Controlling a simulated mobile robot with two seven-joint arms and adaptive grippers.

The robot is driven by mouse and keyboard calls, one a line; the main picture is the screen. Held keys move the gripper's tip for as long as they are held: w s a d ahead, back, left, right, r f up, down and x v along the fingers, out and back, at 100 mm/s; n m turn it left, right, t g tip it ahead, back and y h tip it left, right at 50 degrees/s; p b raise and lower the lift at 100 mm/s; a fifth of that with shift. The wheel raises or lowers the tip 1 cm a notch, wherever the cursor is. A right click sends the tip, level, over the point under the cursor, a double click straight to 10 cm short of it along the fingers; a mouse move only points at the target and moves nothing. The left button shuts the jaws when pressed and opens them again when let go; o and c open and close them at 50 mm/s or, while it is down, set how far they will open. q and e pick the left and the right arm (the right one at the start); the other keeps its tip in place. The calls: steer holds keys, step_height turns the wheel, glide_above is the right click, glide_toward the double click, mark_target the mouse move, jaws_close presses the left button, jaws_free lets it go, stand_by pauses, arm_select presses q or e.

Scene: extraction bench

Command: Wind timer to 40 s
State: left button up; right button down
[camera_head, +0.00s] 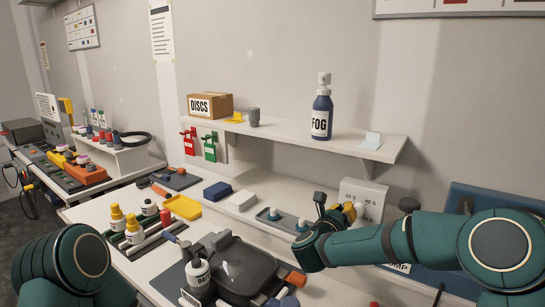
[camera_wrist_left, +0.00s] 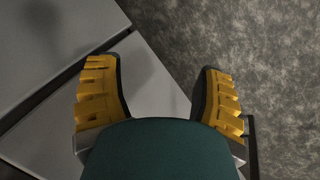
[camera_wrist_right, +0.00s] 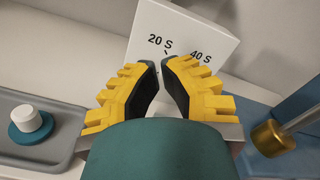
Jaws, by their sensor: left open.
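The timer is a white box (camera_head: 365,193) with "20 S" and "40 S" on its face, standing at the right of the bench under the shelf. It also shows in the right wrist view (camera_wrist_right: 183,25). My right gripper (camera_head: 351,211) is at the timer's face. In the right wrist view its fingertips (camera_wrist_right: 160,64) are close together just below the "20 S" and "40 S" labels, with a narrow gap. A short dark mark shows between the labels. The knob is hidden by the fingers, so I cannot tell whether they grip it. My left gripper (camera_wrist_left: 160,66) is open and empty.
A grey tray (camera_wrist_right: 58,152) with a white-topped teal piece lies left of the right gripper; a brass-ended rod (camera_wrist_right: 270,138) is at its right. The shelf (camera_head: 290,136) holds a blue FOG bottle (camera_head: 322,112) and DISCS box (camera_head: 209,105). Floor (camera_wrist_left: 255,40) shows below the left gripper.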

mark_target(352, 198)
steer(key=x, duration=0.2)
steer(key=shift+w+d+f+b, duration=0.1)
steer(key=shift+w+d+b, duration=0.15)
steer(key=shift+b, duration=0.15)
steer(key=shift+w, duration=0.15)
steer(key=shift+d+r, duration=0.2)
steer(key=shift+r, duration=0.1)
